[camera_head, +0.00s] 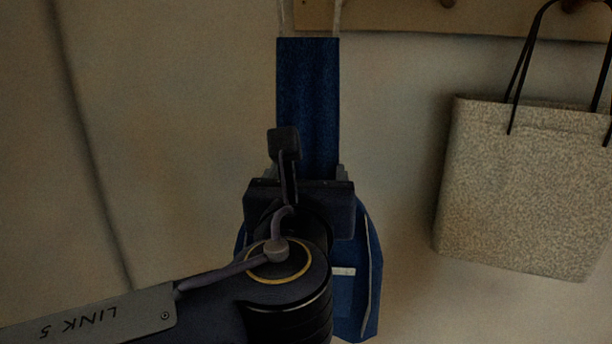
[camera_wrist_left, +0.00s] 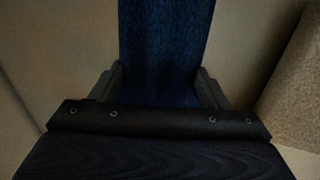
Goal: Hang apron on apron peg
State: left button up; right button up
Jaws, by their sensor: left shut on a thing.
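The blue apron (camera_head: 308,90) hangs upright in front of the wall, in the middle of the head view. Its light neck loop (camera_head: 338,16) runs up past the top edge of the view, in front of a wooden rail; whether it is around a peg is out of view. My left gripper (camera_head: 300,172) is shut on the apron's narrow upper part and hides some of the apron behind it. The apron's blue cloth fills the space between the fingers in the left wrist view (camera_wrist_left: 165,50). My right gripper is not in view.
The wooden peg rail (camera_head: 400,16) crosses the top of the head view, with a peg (camera_head: 447,3) near its middle. A speckled grey bag (camera_head: 520,185) with black handles hangs at the right. The wall left of the apron is bare apart from a dark line.

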pick_arm(q)
jog(key=shift+w+d+f, duration=0.1)
jog(key=shift+w+d, duration=0.2)
jog(key=shift+w, duration=0.65)
jog(key=shift+w+d+f, duration=0.1)
jog(key=shift+w+d, duration=0.25)
jog(key=shift+w, duration=0.65)
jog(key=shift+w+d+f, duration=0.1)
jog(key=shift+w+d, duration=0.2)
jog(key=shift+w, duration=0.65)
jog(key=w, duration=0.1)
jog(key=w+d+f, duration=0.1)
jog(key=w, duration=0.3)
jog(key=shift+d+f, duration=0.15)
jog(key=shift+d, duration=0.2)
jog(key=shift+f, duration=0.25)
jog(key=o, duration=1.2)
jog(key=shift+w+r, duration=0.1)
jog(key=shift+b, duration=0.3)
